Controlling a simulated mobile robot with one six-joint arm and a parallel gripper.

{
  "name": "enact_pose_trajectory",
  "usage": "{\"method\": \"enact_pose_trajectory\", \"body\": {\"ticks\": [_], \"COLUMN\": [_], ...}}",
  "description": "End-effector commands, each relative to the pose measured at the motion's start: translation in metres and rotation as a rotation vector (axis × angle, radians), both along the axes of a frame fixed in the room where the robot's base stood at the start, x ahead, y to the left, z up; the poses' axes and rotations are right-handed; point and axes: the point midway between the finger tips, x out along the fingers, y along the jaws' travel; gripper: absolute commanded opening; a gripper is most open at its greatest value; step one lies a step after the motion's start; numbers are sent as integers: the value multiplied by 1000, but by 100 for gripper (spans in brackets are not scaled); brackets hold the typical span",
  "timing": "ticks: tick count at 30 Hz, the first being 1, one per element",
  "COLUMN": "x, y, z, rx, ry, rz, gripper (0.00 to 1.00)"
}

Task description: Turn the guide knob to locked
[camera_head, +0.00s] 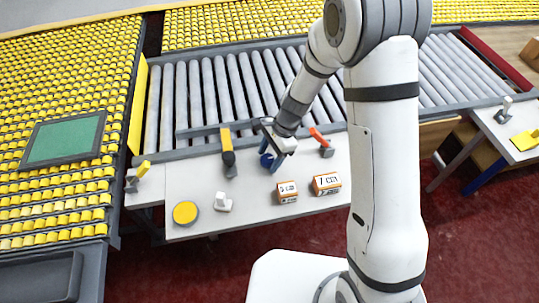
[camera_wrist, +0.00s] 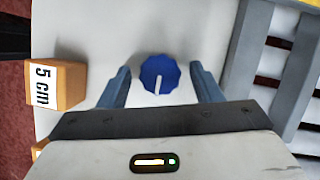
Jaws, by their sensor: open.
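The guide knob (camera_wrist: 160,73) is a blue, many-sided knob with a white pointer line, on the white table. In the wrist view the line runs from near its middle toward my gripper's palm. My gripper (camera_wrist: 163,76) is open, with one blue-grey finger on each side of the knob and a gap on both sides. In the head view my gripper (camera_head: 276,162) points down at the knob (camera_head: 266,160), which is partly hidden by the fingers. I see no lock marking around the knob.
Orange-and-white blocks marked 5 cm (camera_head: 287,192) and 1 cm (camera_head: 327,184) stand nearby. A red-handled lever (camera_head: 321,139), a yellow-and-black tool (camera_head: 228,152), a yellow disc (camera_head: 185,212) and a white switch (camera_head: 223,202) are also on the table (camera_head: 250,218). Grey rollers (camera_head: 200,95) lie behind.

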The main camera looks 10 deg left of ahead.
Motion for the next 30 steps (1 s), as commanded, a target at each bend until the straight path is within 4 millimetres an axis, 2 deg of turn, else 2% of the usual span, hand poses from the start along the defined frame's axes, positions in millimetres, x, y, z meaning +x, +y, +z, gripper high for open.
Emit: {"method": "enact_pose_trajectory", "body": {"ticks": [2,16,23,30], "x": [0,0,0,1], "y": [0,0,0,1], "z": [0,0,0,0], "rx": [0,0,1,1], "ry": [0,0,1,2], "rz": [0,0,15,114], "gripper": [54,15,14,14]}}
